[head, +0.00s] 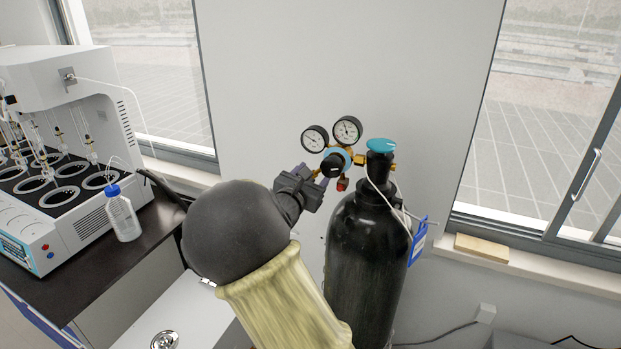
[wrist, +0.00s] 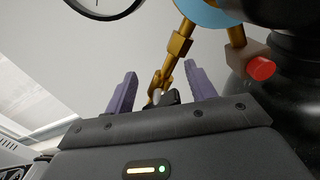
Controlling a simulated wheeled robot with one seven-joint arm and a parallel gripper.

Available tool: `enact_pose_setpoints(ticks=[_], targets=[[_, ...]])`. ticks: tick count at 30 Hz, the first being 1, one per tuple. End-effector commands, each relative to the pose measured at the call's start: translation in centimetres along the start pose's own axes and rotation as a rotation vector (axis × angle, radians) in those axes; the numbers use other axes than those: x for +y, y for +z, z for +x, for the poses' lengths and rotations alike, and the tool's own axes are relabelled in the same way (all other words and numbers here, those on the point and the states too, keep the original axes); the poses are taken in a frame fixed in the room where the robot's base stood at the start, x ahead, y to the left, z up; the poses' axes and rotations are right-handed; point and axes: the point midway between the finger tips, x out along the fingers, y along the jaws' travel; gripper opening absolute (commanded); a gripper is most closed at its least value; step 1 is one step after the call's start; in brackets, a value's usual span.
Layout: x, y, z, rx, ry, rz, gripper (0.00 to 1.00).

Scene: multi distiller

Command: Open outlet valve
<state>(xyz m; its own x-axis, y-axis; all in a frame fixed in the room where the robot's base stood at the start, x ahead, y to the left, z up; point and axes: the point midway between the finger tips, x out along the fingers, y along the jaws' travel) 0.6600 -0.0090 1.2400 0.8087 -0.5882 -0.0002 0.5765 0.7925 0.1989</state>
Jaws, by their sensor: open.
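The pressure regulator (head: 336,160) with its blue ring and black knob is mounted beside the top of the black gas cylinder (head: 365,255). In the wrist view, a brass outlet stem (wrist: 164,78) with a small dark part (wrist: 170,97), apparently the outlet valve, runs down from the regulator. My gripper (head: 315,176) is at the left of the regulator. In the wrist view my gripper (wrist: 160,70) is open, with a purple finger on each side of the stem's lower end. I cannot tell if the fingers touch it. The dark part is partly hidden by the gripper body.
Two round gauges (head: 347,130) sit above the regulator. A red-tipped fitting (wrist: 262,68) is close to the right of my fingers. A teal handwheel (head: 381,145) tops the cylinder. A white distiller (head: 60,70) and a blue-capped bottle (head: 122,217) stand on the left bench.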

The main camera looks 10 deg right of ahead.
Motion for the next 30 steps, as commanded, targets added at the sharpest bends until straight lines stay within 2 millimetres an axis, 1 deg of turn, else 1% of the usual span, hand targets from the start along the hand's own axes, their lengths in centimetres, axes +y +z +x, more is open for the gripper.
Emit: enact_pose_setpoints(ticks=[4,8,24,27,30], targets=[[0.0,-0.1,-0.7,0.0,0.001,0.001,0.55],[0.1,-0.2,-2.3,0.002,0.003,0.003,0.55],[0.1,-0.2,-12.9,0.003,0.004,0.002,0.55],[0.0,-0.2,-14.8,0.003,0.004,0.001,0.55],[0.1,-0.1,-16.3,0.002,0.002,0.001,0.55]])
